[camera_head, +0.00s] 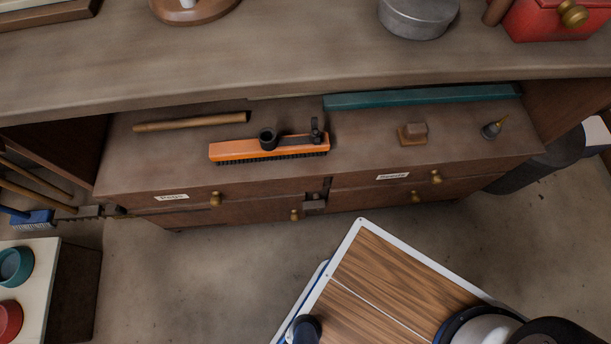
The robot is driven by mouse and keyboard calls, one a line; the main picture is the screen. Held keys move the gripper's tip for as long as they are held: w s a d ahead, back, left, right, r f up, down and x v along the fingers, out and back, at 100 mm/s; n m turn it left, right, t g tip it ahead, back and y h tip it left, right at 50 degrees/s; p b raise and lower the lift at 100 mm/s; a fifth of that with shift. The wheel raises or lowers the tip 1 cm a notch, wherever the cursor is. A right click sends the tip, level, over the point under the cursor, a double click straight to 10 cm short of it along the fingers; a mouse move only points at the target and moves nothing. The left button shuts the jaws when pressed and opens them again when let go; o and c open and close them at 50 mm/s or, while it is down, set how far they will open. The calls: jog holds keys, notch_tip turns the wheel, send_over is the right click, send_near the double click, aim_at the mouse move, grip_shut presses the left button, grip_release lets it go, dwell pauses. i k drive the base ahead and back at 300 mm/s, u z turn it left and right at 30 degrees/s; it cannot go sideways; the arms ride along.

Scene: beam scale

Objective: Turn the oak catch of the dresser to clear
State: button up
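The dresser (225,175) is a low brown cabinet under the bench, with two columns of drawers and round brass knobs. A small brown block that looks like the oak catch (314,204) sits on its front, in the gap between the left and right drawers. Its exact turn, and whether it overlaps a drawer front, is too small to tell. My gripper is not seen; only parts of my own body show at the bottom.
On the dresser top lie an orange brush (240,150), a wooden stick (190,122), a teal bar (420,97), a small wooden block (413,134) and a small dark pointed thing (494,128). A box with cups (45,275) stands lower left.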

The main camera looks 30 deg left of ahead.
aim_at(307, 205)
jog(key=k, duration=0.2)
jog(key=u, duration=1.4)
jog(key=k, duration=0.6)
jog(key=z, duration=0.6)
